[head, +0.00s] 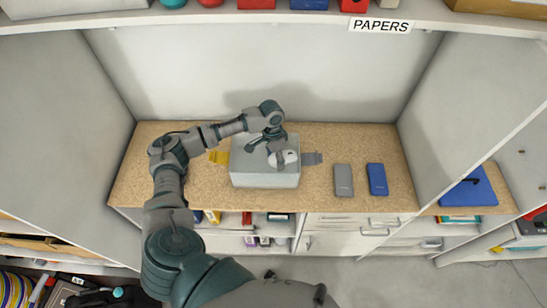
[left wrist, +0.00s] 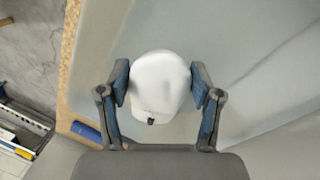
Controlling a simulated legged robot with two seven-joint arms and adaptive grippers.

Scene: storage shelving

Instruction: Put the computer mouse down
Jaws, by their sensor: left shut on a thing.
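The white computer mouse (head: 291,157) is between the fingers of my left gripper (head: 278,153), over the grey box on the shelf. In the left wrist view the mouse (left wrist: 160,82) fills the space between the two blue-padded fingertips (left wrist: 160,90), which close on its sides. I cannot tell whether its underside touches the box top. The grey box (head: 262,179) stands on the cork-coloured shelf board (head: 210,185). My right gripper is not in view.
A yellow item (head: 218,157) and a grey item (head: 312,158) show beside the box. A grey phone-like slab (head: 343,180) and a blue one (head: 377,179) lie to its right. Side walls enclose the bay, and a shelf labelled PAPERS (head: 381,26) crosses above.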

